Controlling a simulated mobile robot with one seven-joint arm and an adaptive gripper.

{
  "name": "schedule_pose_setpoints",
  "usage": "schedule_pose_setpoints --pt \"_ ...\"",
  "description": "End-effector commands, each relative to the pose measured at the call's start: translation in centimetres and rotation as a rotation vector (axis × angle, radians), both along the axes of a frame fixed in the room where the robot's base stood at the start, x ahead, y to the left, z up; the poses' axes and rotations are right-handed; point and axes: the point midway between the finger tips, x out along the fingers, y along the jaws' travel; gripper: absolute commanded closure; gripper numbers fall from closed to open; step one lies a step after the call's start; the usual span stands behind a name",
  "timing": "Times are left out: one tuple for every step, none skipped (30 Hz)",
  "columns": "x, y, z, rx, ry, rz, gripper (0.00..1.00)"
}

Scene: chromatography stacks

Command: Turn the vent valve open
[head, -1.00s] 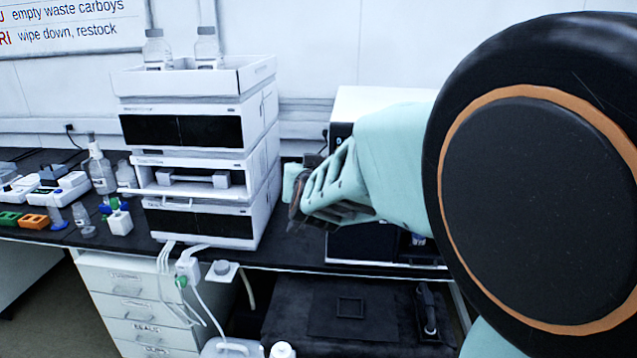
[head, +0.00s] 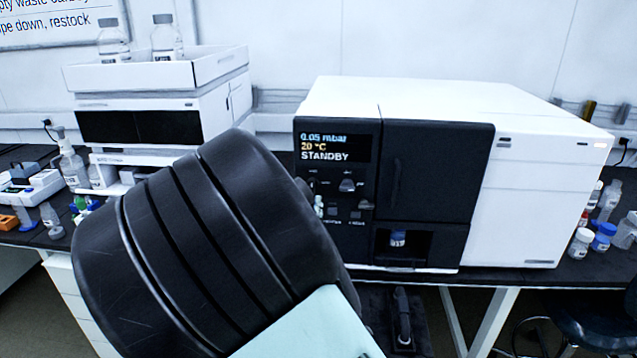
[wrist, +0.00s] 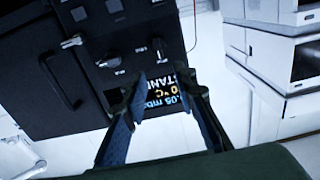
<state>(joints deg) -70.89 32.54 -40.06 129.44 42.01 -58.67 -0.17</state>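The black front panel of a white instrument carries a lit display (head: 325,147) reading 0.05 mbar, 20 °C and STANDBY. Below the display is a grey knob (head: 350,185); small labels are unreadable, so I cannot tell which control is the vent valve. In the wrist view the panel is upside down, with one dark knob (wrist: 158,48), another knob (wrist: 108,62) and a small silver lever (wrist: 72,42). My gripper (wrist: 166,84) is open and empty in front of the panel, its fingers framing the display (wrist: 170,98). My arm hides most of the gripper in the head view.
A black door (head: 435,170) with a vertical handle is beside the panel, above a recess holding a small vial (head: 397,238). A white stacked unit (head: 160,115) with bottles on top stands left. Jars (head: 604,236) stand right of the instrument.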

Motion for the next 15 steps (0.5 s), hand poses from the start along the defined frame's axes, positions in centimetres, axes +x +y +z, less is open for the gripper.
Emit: schedule_pose_setpoints --pt "0.9 -0.2 0.1 -0.002 -0.002 -0.002 0.74" --pt "1.5 -0.2 0.1 -0.002 -0.003 -0.003 0.74" --pt "2.3 -0.2 0.1 -0.003 -0.002 -0.003 0.74" --pt "2.9 -0.3 0.1 -0.003 -0.003 -0.003 0.74" --pt "3.6 -0.3 0.1 -0.003 -0.002 -0.003 0.74" --pt "4.3 -0.3 0.0 -0.003 -0.001 -0.002 0.74" --pt "4.9 -0.3 0.1 -0.002 -0.002 -0.002 0.74" --pt "5.4 -0.3 0.0 -0.003 -0.001 -0.003 0.74" --pt "6.1 -0.3 0.1 -0.003 -0.001 -0.002 0.74" --pt "6.6 -0.4 0.1 -0.003 -0.001 -0.001 0.74" --pt "7.0 -0.4 0.1 -0.002 -0.001 -0.001 0.74" --pt "7.5 -0.4 0.1 -0.002 0.0 -0.002 0.74" --pt "7.9 -0.4 0.1 -0.002 -0.001 -0.002 0.74" --pt "8.2 -0.4 0.1 -0.002 -0.001 -0.001 0.74" --pt "8.5 -0.4 0.1 -0.002 0.0 -0.001 0.74"
